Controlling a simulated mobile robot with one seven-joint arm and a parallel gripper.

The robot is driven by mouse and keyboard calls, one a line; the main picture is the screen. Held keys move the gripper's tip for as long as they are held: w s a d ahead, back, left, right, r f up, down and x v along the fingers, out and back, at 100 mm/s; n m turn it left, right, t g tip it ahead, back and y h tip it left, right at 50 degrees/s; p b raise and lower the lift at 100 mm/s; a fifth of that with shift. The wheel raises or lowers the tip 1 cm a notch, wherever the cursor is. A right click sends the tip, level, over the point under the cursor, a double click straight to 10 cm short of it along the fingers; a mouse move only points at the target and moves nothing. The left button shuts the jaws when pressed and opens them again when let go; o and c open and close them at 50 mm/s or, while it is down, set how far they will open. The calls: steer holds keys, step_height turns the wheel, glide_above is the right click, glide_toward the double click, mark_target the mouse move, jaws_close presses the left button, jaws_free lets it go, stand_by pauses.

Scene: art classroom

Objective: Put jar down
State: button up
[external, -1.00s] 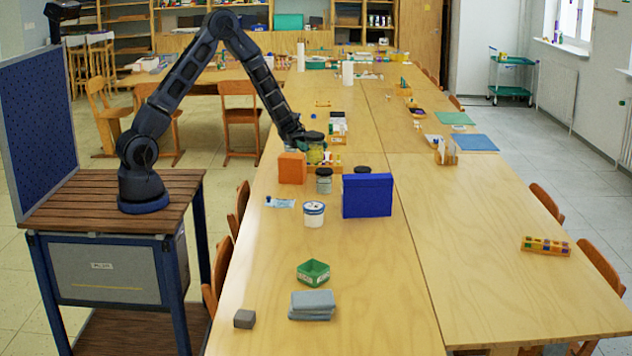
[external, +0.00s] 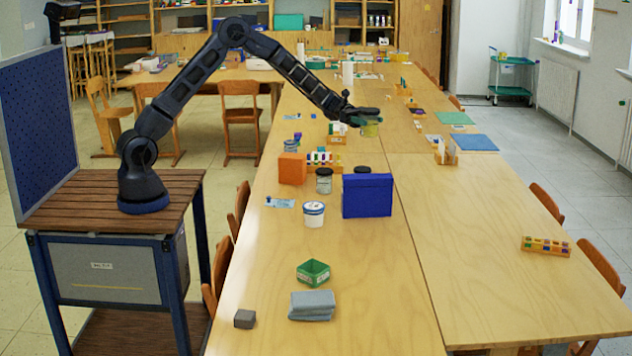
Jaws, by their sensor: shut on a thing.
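My gripper (external: 362,119) is shut on a small yellow-green jar (external: 371,130). It holds the jar beyond the blue box, over the far part of the long wooden table (external: 350,270). The jar looks roughly upright and its upper part is hidden by the gripper. I cannot tell how high it is above the table.
A blue box (external: 367,196), an orange block (external: 292,169), a clear jar with a dark lid (external: 324,181) and a white tub (external: 314,214) stand nearer. The table's right half is mostly clear.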

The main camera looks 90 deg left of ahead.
step_height(320, 180, down, 16)
steer(key=shift+r, duration=0.25)
stand_by(0.3)
steer(key=shift+f, duration=0.1)
steer(key=o, duration=1.1)
steer(key=shift+o, duration=0.2)
